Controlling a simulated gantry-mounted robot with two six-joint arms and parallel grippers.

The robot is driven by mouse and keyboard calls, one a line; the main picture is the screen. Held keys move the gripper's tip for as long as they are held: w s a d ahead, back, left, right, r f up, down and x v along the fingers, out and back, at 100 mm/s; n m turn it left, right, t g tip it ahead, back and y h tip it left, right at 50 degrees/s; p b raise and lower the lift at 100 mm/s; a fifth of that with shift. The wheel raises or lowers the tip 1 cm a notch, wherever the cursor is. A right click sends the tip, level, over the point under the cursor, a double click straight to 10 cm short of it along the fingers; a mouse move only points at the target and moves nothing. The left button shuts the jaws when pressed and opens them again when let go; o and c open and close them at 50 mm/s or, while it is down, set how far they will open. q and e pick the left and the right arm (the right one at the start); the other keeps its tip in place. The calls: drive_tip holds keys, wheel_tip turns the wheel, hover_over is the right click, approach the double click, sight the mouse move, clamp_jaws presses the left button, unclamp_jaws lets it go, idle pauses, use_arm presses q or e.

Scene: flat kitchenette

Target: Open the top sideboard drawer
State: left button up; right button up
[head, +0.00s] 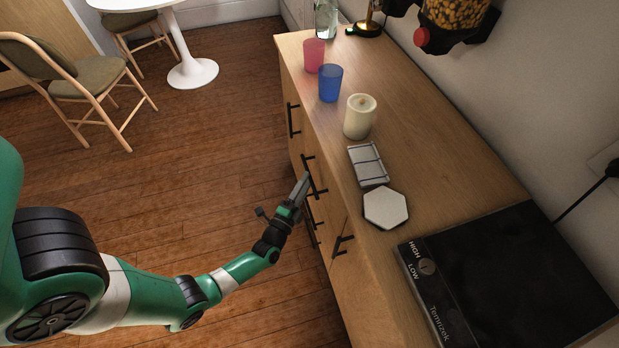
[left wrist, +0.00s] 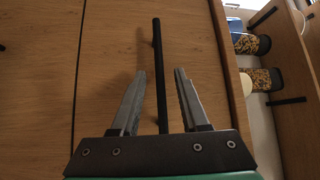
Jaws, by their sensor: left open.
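The wooden sideboard (head: 455,150) runs along the wall in the head view, with black bar handles on its front. My left gripper (head: 304,182) is at the middle of that front, by a black bar handle (head: 318,191) that it partly covers. In the left wrist view the open fingers (left wrist: 160,72) straddle a black bar handle (left wrist: 157,45), with a gap on each side. The handle sits on a wooden front (left wrist: 195,30). In the head view the fronts look flush, though the gripper hides part of them. My right gripper is in neither view.
On the sideboard top stand a pink cup (head: 314,55), a blue cup (head: 330,83), a candle (head: 360,116), a hexagonal coaster (head: 386,207) and a black cooktop (head: 520,280). A chair (head: 75,85) and round table (head: 185,45) stand left. The floor between is clear.

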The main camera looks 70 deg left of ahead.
use_arm(q)
drive_tip(key=shift+b+x, duration=0.3)
drive_tip(key=shift+x, duration=1.25)
drive_tip(key=shift+s, duration=0.1)
drive_tip(key=shift+c, duration=0.2)
clamp_jaws()
